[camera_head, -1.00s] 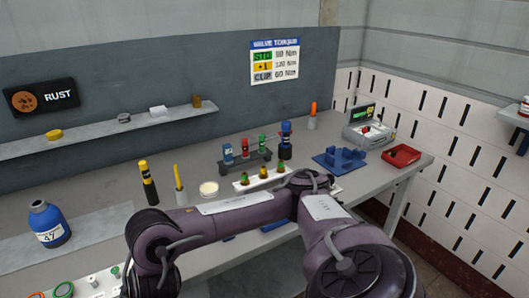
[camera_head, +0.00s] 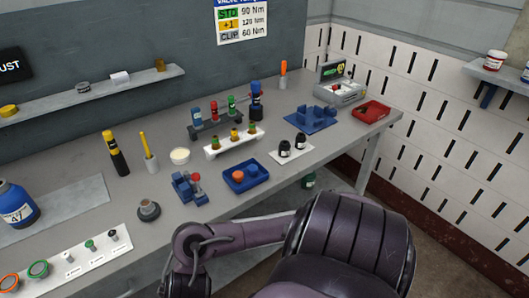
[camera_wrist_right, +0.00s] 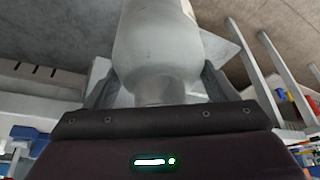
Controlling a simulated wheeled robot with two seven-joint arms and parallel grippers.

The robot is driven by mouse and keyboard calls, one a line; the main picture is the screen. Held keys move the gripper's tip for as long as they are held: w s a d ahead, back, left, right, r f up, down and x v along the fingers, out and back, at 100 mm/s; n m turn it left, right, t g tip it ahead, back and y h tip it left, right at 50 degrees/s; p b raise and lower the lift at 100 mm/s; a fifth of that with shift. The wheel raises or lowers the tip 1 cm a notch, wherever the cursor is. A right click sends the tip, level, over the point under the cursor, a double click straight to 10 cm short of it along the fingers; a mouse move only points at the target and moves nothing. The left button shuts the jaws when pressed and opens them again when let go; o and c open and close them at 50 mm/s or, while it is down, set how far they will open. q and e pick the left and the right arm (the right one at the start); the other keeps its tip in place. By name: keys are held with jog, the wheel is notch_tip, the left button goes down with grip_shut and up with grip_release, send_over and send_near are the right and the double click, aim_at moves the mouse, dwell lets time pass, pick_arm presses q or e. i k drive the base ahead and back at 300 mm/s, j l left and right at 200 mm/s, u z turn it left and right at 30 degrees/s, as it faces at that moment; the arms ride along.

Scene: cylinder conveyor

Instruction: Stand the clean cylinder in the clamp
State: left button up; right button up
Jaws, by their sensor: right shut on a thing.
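In the right wrist view a pale grey, smooth cylinder (camera_wrist_right: 158,50) with rounded shoulders and a narrower neck fills the upper middle. My right gripper (camera_wrist_right: 157,88) is shut on it, with one finger on each side near the neck. Its far end runs out of the top of the picture. I see no rust on the part that shows. In the head view my right arm crosses the bottom, and its gripper and the cylinder are outside the picture. I cannot make out the cylinder clamp in either view. My left gripper is in neither view.
The grey workbench (camera_head: 100,215) holds a blue bottle (camera_head: 15,205), a blue vise-like fixture (camera_head: 188,187), a blue tray (camera_head: 246,176), a blue block fixture (camera_head: 312,118) and a red tray (camera_head: 371,110). A slotted white wall (camera_head: 430,130) stands at right. Floor shows beside the bench.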

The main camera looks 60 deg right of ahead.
aim_at(309, 119)
jog(key=k+l+z, duration=0.1)
jog(key=l, duration=0.4)
jog(key=k+l, duration=0.15)
jog(key=l, duration=0.35)
jog(key=k+l+z, duration=0.15)
jog(key=l, duration=0.4)
jog(key=l+z, duration=0.1)
jog(key=l, duration=0.4)
jog(key=k, duration=0.05)
